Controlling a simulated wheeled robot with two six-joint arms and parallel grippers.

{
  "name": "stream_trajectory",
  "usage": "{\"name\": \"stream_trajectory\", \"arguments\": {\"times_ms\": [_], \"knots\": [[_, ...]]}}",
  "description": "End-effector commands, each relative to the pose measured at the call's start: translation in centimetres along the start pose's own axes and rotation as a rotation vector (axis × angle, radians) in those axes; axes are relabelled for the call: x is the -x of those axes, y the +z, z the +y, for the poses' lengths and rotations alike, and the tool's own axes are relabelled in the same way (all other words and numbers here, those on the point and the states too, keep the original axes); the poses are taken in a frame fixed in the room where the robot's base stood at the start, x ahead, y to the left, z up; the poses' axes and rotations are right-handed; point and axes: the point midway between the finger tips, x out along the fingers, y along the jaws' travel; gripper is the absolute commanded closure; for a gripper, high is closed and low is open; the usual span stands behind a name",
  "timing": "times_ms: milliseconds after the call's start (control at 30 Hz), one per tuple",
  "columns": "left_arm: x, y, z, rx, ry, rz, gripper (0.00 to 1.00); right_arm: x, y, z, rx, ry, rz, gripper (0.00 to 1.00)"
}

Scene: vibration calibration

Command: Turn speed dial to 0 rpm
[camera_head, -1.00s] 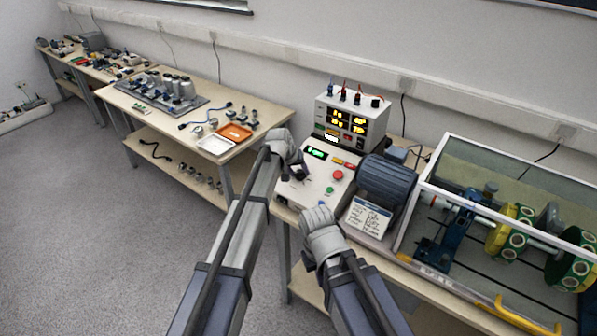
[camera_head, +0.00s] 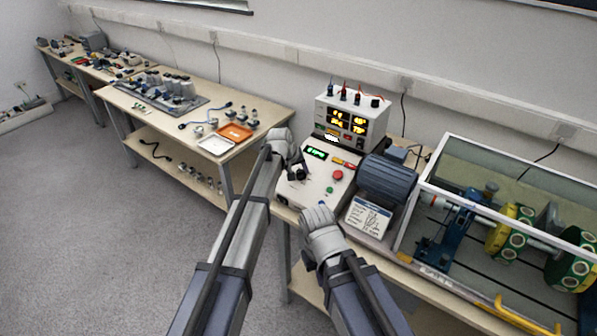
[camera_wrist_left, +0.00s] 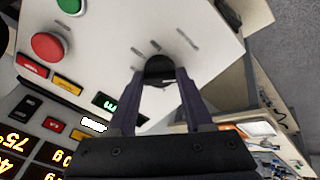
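The black speed dial (camera_wrist_left: 160,66) sits on the sloped white face of the control box (camera_head: 318,190), with short grey marks around it in the left wrist view. My left gripper (camera_head: 297,173) is over the left part of this face. In the left wrist view its two dark fingers (camera_wrist_left: 160,78) flank the dial, with no clear gap at the tips, so it looks shut on it. A green display (camera_head: 316,154) is lit; its reading is too small to be sure.
A red button (camera_head: 337,174) and a green button (camera_head: 329,190) are right of the dial. A meter box (camera_head: 352,122) stands behind, a grey motor (camera_head: 387,178) to the right. A clear-walled rig (camera_head: 510,215) fills the right end of the bench.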

Motion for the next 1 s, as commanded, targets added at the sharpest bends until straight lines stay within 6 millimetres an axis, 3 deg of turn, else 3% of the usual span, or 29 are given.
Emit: {"name": "stream_trajectory", "arguments": {"times_ms": [33,267,667,1000], "knots": [[0.0,0.0,0.0,0.002,0.000,-0.001,0.45,0.0,0.0,0.0,0.000,0.000,0.000,1.00],[0.0,0.0,0.0,0.001,0.000,0.000,0.20,0.0,0.0,0.0,0.000,0.000,0.000,1.00],[0.7,0.0,0.0,0.000,0.000,0.000,0.20,0.6,0.0,0.1,0.000,0.000,0.000,1.00],[4.8,-0.1,0.1,0.001,0.000,0.000,0.20,4.3,0.2,0.4,0.000,0.000,0.000,1.00]]}}
